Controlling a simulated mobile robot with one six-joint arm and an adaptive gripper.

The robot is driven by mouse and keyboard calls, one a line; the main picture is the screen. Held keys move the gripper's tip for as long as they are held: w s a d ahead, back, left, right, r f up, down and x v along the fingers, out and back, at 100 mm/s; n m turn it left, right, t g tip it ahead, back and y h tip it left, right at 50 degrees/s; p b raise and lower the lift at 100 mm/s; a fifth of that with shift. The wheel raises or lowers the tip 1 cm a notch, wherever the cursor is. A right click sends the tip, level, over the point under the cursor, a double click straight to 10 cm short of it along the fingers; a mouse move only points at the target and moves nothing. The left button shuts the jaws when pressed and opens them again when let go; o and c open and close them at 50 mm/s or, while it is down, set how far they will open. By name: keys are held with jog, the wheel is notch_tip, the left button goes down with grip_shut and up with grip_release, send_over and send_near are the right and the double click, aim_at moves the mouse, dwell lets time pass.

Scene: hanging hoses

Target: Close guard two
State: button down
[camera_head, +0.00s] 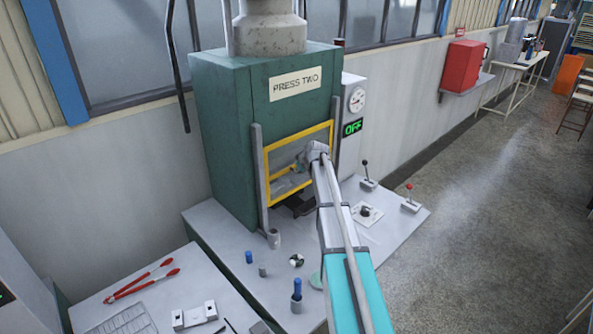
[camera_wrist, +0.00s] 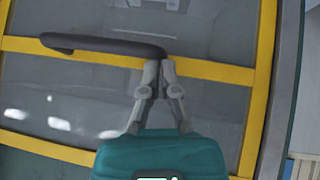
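Guard two is a clear panel in a yellow frame (camera_head: 299,137) on the front of the green press labelled PRESS TWO (camera_head: 262,108). The frame and its crossbar also show in the wrist view (camera_wrist: 208,70). A dark bar handle (camera_wrist: 105,46) lies along the crossbar. In the head view the guard's lower edge is above a dark block (camera_head: 300,205) in the press opening. My gripper (camera_wrist: 159,66) is in front of the guard, its fingertips together at the handle's right end. I see nothing clearly between them; whether they touch the handle is unclear.
The bench has two levers (camera_head: 368,178), a dial (camera_head: 366,212), blue-topped pins (camera_head: 297,290) and red tongs (camera_head: 143,282). A green OFF sign (camera_head: 353,127) is right of the guard. Grey rails flank the guard. Open floor is at right.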

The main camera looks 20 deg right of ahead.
notch_tip(320, 180, down, 9)
jog(key=b, duration=0.8)
jog(key=shift+s, duration=0.15)
jog(key=shift+r, duration=0.15)
jog(key=w+a+r+p+v, duration=0.1)
jog(key=w+p+v, duration=0.1)
jog(key=p+v, duration=0.9)
jog(key=shift+v, duration=1.1)
jog(key=shift+w+a+r, duration=0.15)
